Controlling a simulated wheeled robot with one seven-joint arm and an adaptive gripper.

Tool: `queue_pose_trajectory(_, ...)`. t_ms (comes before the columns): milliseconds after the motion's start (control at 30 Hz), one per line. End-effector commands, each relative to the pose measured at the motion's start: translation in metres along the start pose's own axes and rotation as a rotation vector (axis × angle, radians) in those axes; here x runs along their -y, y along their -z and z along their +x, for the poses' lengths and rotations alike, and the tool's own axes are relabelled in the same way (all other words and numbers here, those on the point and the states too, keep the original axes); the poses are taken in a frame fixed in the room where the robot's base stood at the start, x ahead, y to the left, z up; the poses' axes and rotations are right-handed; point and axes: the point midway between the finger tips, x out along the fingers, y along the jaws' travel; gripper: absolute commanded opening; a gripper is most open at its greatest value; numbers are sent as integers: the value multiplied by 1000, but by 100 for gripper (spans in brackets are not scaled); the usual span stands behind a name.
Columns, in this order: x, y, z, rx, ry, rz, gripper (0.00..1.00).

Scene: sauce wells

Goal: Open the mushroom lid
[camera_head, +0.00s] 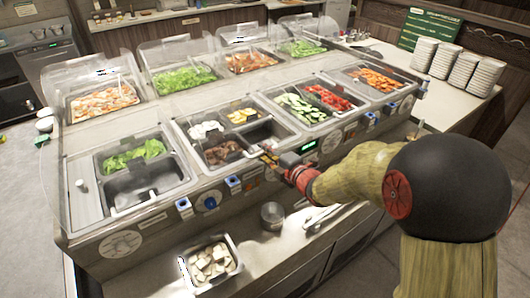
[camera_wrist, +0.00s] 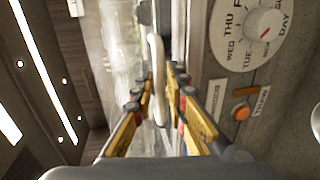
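My gripper (camera_head: 272,158) is at the front rim of the middle block of wells in the head view. In the wrist view, its yellow-sided fingers (camera_wrist: 160,80) stand on either side of a pale curved handle (camera_wrist: 157,52); whether they press on it is unclear. A well of brown pieces (camera_head: 222,153), perhaps mushrooms, lies just left of the gripper. A clear cover seems to lie over this block; its edges are hard to make out. A metal tray of pale chunks (camera_head: 212,264), possibly cut mushrooms, stands on the lower front shelf.
Wells of lettuce (camera_head: 132,155), cucumber (camera_head: 300,108) and carrot (camera_head: 374,78) flank the block. Dials and buttons, including a day dial (camera_wrist: 262,28), line the front panel. A metal cup (camera_head: 272,216) stands on the shelf. Plate stacks (camera_head: 452,70) stand at right.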

Motion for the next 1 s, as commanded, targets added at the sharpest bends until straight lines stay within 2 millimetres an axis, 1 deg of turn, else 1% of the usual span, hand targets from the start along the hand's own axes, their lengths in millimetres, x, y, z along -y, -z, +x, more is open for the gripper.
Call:
queue_pose_trajectory(100,0,0,0,0,0,0,14)
queue_pose_trajectory(333,0,0,0,1,0,0,0)
queue_pose_trajectory(1000,0,0,-1,1,1,1,0)
